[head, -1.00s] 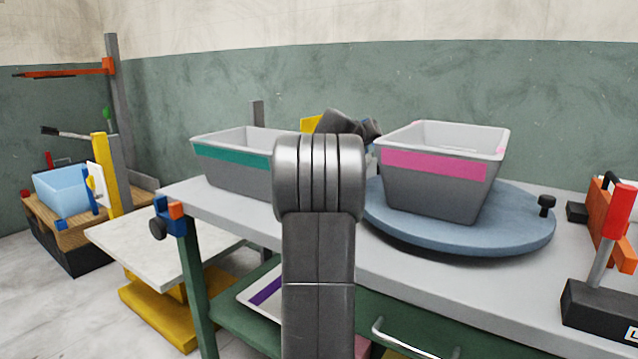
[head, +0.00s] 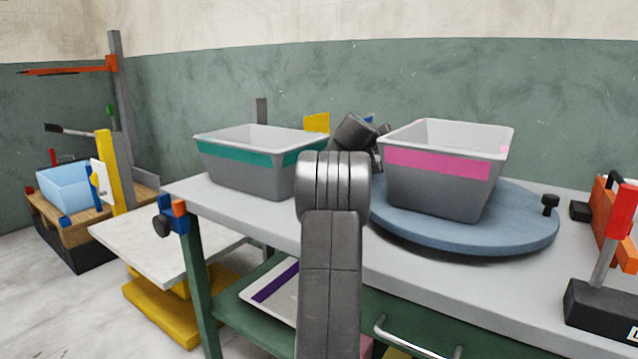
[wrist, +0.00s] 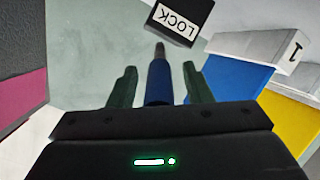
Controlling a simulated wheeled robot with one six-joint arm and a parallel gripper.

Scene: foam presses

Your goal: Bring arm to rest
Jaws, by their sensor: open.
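My gripper (wrist: 160,82) shows in the wrist view with its two dark green fingers apart. A blue cylinder with a grey tip (wrist: 158,82) appears between the fingers; I cannot tell whether it touches them or stands beyond them. A dark block marked LOCK (wrist: 180,18) lies just past the tip. In the head view my arm rises in front of the bench, and its far end passes between two bins; the fingers are hidden there.
A grey bin with a teal band (head: 248,170) stands on the bench (head: 245,215). A pink-banded bin (head: 435,185) stands on a blue round turntable (head: 520,230). Blue (wrist: 235,75) and yellow (wrist: 290,118) blocks are at right in the wrist view. A red-handled lever (head: 612,225) is at right.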

